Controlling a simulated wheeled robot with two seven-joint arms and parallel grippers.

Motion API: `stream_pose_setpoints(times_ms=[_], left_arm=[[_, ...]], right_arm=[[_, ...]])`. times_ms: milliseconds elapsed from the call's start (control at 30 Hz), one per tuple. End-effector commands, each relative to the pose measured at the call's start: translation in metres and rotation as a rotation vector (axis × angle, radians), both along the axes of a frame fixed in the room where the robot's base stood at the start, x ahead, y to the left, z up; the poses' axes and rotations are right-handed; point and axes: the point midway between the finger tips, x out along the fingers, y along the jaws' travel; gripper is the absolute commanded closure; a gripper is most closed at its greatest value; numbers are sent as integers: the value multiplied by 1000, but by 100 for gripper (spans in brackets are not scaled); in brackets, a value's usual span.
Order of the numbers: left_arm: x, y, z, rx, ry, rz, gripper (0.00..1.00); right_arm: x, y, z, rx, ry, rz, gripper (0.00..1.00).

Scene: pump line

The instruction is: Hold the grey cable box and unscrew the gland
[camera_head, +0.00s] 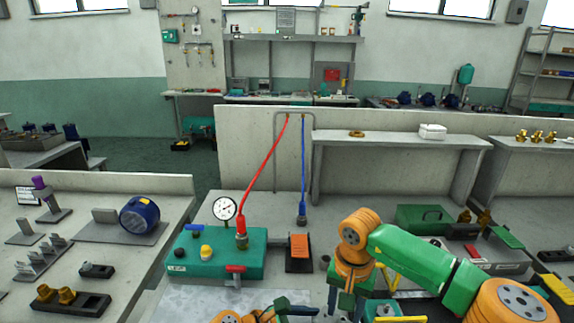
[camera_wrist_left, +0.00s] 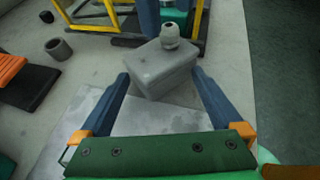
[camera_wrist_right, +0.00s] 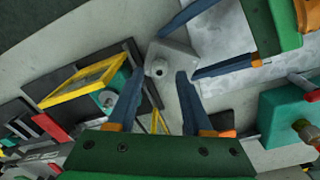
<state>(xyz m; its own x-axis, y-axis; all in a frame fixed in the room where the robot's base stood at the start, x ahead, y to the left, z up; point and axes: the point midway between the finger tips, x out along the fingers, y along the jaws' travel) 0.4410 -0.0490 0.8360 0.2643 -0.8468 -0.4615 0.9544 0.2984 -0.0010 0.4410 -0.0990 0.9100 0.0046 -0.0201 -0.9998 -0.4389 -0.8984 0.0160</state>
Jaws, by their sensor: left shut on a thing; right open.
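The grey cable box (camera_wrist_left: 158,70) sits between the fingers of my left gripper (camera_wrist_left: 161,76), which is shut on it. The grey gland (camera_wrist_left: 170,36) stands up from the top of the box. In the right wrist view the box (camera_wrist_right: 180,54) shows with the gland (camera_wrist_right: 158,69) pointing toward the camera. My right gripper (camera_wrist_right: 160,77) is open, with its fingertips on either side of the gland; I cannot tell whether they touch it. In the head view the box is hidden by my arms at the bottom edge.
A teal pump unit (camera_head: 215,258) with a gauge and red hose stands left of my arms. An orange-topped black block (camera_head: 299,250) is beside it. A yellow frame (camera_wrist_right: 88,79) lies near the box. A small dark grey cup (camera_wrist_left: 58,49) stands on the bench.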

Motion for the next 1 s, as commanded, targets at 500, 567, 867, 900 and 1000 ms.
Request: stream_pose_setpoints(times_ms=[500,567,867,900,1000], left_arm=[[-5,-5,-1,-5,7,-15,31],[-5,-5,-1,-5,7,-15,31],[-5,-5,-1,-5,7,-15,31],[-5,-5,-1,-5,7,-15,31],[-5,-5,-1,-5,7,-15,31]], right_arm=[[1,6,27,2,-9,-256,54],[0,11,35,3,-12,-441,54],[-2,23,59,5,-23,-1084,54],[-3,23,58,4,-22,-1107,54],[-3,22,45,3,-20,-1122,54]])
